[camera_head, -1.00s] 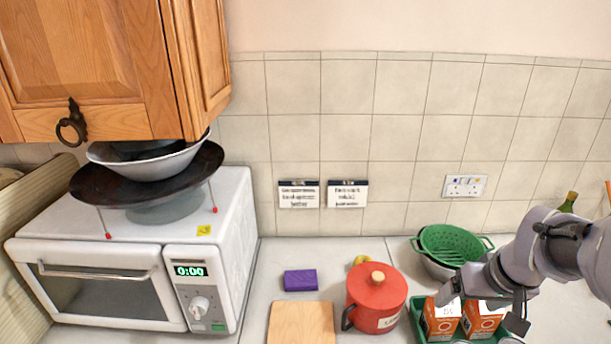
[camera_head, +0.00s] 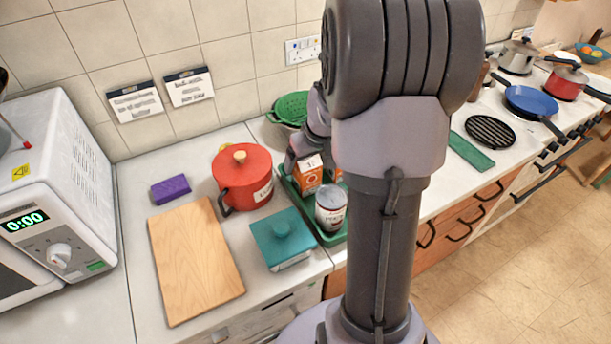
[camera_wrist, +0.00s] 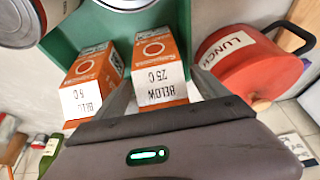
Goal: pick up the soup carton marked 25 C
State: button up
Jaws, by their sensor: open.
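The orange-and-white soup carton marked "BELOW 25 C" (camera_wrist: 163,62) stands upright in the middle of the wrist view. A similar carton marked "BELOW" and a smaller figure, seemingly 5 C (camera_wrist: 88,85), stands to its left. In the head view the 25 C carton (camera_head: 307,177) appears to be the one nearer the red pot; the other is mostly hidden by my arm. My gripper (camera_wrist: 164,92) is open, with one finger on each side of the 25 C carton's top. Whether the fingers touch it I cannot tell.
Both cartons stand in a green tray (camera_head: 330,240) with a tin can (camera_head: 330,208). A red pot labelled LUNCH (camera_wrist: 250,62) stands close beside the 25 C carton. A teal lidded box (camera_head: 284,240) and a wooden board (camera_head: 194,260) lie left of the tray. A green colander (camera_head: 290,108) is behind.

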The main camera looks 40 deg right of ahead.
jog(key=x, duration=0.3)
jog(key=shift+w+a+b, duration=0.1)
jog(key=shift+w+b, duration=0.05)
jog(key=shift+b, duration=0.15)
jog(key=shift+r, duration=0.1)
grip_shut()
jog(key=shift+r, duration=0.15)
